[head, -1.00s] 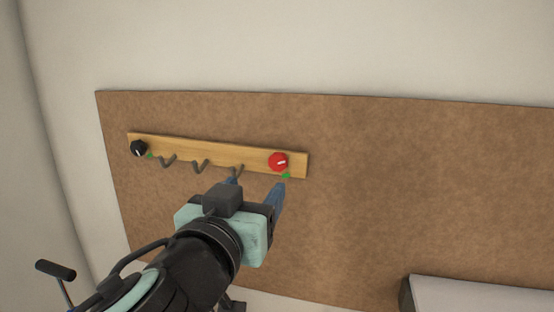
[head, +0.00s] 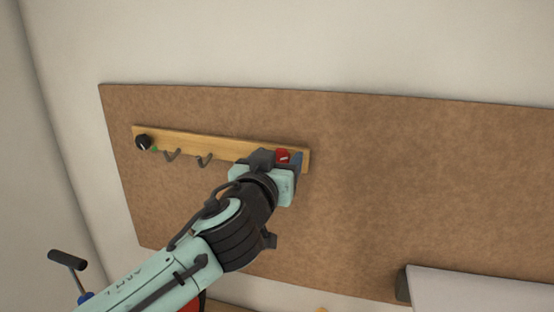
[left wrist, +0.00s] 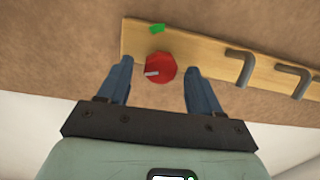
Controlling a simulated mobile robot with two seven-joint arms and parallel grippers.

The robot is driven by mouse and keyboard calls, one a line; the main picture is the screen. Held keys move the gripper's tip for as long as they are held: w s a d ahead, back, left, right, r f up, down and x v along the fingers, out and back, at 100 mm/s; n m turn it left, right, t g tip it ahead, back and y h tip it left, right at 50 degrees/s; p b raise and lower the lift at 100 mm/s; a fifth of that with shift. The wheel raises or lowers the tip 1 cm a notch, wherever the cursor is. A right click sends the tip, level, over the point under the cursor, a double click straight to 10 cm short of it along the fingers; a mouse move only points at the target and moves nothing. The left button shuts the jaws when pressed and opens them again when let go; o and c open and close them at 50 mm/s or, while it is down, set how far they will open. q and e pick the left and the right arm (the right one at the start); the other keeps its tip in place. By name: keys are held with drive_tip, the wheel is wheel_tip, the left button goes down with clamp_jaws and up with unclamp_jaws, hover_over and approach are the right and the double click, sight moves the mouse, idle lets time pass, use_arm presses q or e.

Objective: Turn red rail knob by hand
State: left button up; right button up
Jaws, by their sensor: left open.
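The red knob (head: 282,156) sits near the right end of a wooden rail (head: 222,147) on a brown board. In the head view my left gripper (head: 284,160) is in front of it and hides part of it. In the left wrist view the red knob (left wrist: 160,68), with a white pointer mark, lies between the two blue fingertips of my left gripper (left wrist: 157,68). Gaps show on both sides, so the fingers are open and apart from the knob in this view. How deep the fingertips reach is hard to tell. My right gripper is not in view.
A black knob (head: 143,142) is at the rail's left end. Metal hooks (head: 204,160) stick out below the rail between the knobs. A green mark (left wrist: 157,29) is beside the red knob. A pale box-like thing (head: 470,290) stands at lower right. The board (head: 400,190) right of the rail is bare.

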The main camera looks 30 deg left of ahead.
use_arm(q)
drive_tip(key=c, duration=1)
drive_tip(key=shift+m, duration=0.4)
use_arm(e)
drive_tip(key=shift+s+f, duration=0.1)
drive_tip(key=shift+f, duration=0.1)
use_arm(q)
drive_tip(key=shift+f+m+b, duration=0.1)
drive_tip(key=shift+m+b, duration=0.45)
drive_tip(key=shift+m, duration=0.35)
drive_tip(key=m, duration=0.3)
drive_tip(key=shift+d+m+b, duration=0.1)
drive_tip(key=shift+m+b, duration=0.2)
drive_tip(key=shift+b, duration=0.1)
drive_tip(key=m, duration=0.4)
drive_tip(key=shift+m, duration=0.3)
drive_tip(key=m, duration=0.4)
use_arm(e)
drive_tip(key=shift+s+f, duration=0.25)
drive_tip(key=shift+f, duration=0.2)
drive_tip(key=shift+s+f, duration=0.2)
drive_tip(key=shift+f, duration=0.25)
use_arm(q)
drive_tip(key=shift+m, duration=0.3)
